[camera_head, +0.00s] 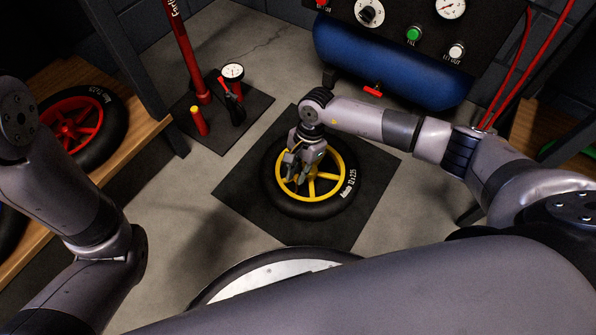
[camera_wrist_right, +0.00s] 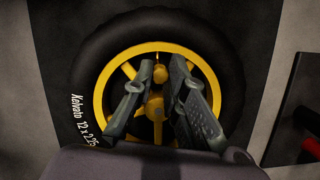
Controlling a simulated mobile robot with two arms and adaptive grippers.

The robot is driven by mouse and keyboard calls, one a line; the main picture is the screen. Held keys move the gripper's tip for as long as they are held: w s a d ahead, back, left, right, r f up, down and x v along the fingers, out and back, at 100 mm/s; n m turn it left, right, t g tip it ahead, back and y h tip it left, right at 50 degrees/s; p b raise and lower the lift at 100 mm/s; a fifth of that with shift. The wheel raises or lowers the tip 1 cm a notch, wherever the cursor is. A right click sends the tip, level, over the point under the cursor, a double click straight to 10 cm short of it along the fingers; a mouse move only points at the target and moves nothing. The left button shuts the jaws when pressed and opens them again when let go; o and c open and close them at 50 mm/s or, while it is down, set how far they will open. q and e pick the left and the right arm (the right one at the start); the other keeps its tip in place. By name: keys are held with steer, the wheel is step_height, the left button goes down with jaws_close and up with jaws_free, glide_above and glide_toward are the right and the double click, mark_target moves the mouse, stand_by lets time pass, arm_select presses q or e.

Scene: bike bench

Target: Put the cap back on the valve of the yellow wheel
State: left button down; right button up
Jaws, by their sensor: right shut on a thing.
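The yellow wheel (camera_head: 341,187) has a black tyre and lies flat on a dark mat (camera_head: 235,188) on the floor. My right gripper (camera_head: 303,171) reaches down over its spokes, left of the hub. In the right wrist view the two fingers (camera_wrist_right: 161,70) point toward the rim, over the wheel (camera_wrist_right: 101,100). A small, dull yellow cap (camera_wrist_right: 160,74) shows between the fingertips, and the gripper is shut on it. The valve cannot be made out apart from the cap and spokes. My left arm shows at the left; its gripper is out of view.
A red floor pump (camera_head: 188,60) with a gauge (camera_head: 233,71) stands on another dark mat behind left. A red-rimmed wheel (camera_head: 70,128) lies on a wooden shelf (camera_head: 150,132) at left. A blue tank (camera_head: 385,70) stands behind. Bare floor surrounds the mat.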

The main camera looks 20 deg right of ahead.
steer(key=shift+f+b, duration=0.4)
steer(key=shift+f, duration=0.05)
steer(key=shift+f+b, duration=0.5)
steer(key=shift+f, duration=0.1)
steer(key=o, duration=0.7)
steer(key=shift+r, duration=0.1)
steer(key=v, duration=1.2)
